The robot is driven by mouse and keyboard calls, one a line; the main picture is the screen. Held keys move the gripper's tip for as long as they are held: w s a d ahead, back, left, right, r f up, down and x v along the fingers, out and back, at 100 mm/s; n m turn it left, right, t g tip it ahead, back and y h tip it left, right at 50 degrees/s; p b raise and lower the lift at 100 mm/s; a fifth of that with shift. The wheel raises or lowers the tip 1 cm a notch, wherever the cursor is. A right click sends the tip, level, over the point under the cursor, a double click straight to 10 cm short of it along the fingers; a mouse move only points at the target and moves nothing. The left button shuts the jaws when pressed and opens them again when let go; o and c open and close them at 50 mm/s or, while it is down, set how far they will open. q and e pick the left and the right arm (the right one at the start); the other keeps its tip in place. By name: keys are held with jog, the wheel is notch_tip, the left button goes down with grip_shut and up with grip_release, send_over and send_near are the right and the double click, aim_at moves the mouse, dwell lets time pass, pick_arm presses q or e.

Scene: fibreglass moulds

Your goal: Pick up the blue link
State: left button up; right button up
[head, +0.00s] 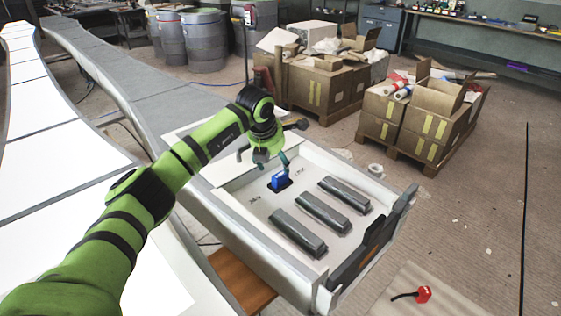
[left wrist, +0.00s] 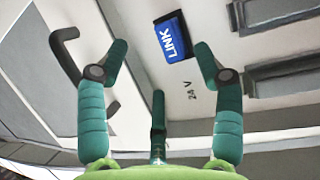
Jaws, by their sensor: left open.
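The blue link (head: 280,181) is a small blue block on a black base, standing in the white tray-like end of the mould (head: 231,192). In the left wrist view the blue link (left wrist: 173,37) shows white "LINK" lettering. My left gripper (head: 272,162) is above the link and slightly to its left, with its fingers pointing down. In the left wrist view its teal fingers (left wrist: 160,52) are spread wide with nothing between them, and the link lies beyond the fingertips. My right gripper is in neither view.
Several grey bars (head: 322,213) lie in the tray right of the link. A dark curved handle (left wrist: 66,58) shows at left in the wrist view. Cardboard boxes (head: 428,125) stand beyond, and a red object (head: 424,294) lies at the front right. Open floor lies to the right.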

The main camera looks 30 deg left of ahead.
aim_at(278, 173)
pick_arm(q)
jog(key=shift+s+d+f+p, duration=0.15)
jog(key=shift+d+f+p, duration=0.2)
jog(key=shift+f+p, duration=0.55)
jog(key=p+x, duration=0.1)
jog(key=x, duration=0.1)
jog(key=shift+w+a+f, duration=0.2)
jog(key=shift+f, duration=0.15)
jog(key=shift+x, duration=0.75)
jog(key=c, duration=1.2)
jog(key=shift+r, duration=0.1)
jog(key=shift+a, duration=0.1)
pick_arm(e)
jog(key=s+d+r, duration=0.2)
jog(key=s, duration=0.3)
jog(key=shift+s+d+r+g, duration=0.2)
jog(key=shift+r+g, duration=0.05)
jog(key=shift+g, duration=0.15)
